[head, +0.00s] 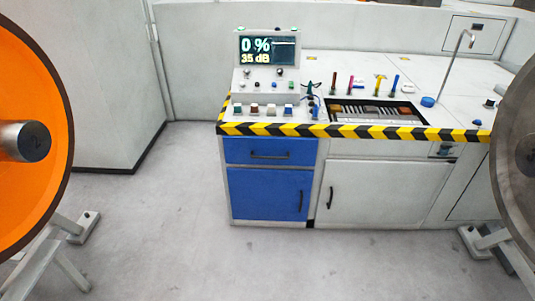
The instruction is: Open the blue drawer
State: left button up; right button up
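The blue drawer (270,151) is in the upper part of the cabinet under the left end of the workbench. Its front looks flush with the cabinet, so it appears shut. A dark horizontal bar handle (270,156) runs across its middle. Below it is a blue cabinet door (268,194) with a dark upright handle (301,201) at its right side. Neither of my grippers shows in the head view.
An orange wheel (52,110) stands at the left edge and a grey wheel (512,150) at the right edge, both on stands. The workbench (310,62) carries a control panel (267,80) and several tools. The grey floor (190,240) before the drawer is clear.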

aim_at(301, 152)
jog(key=i+u, duration=0.3)
jog(key=i, duration=0.65)
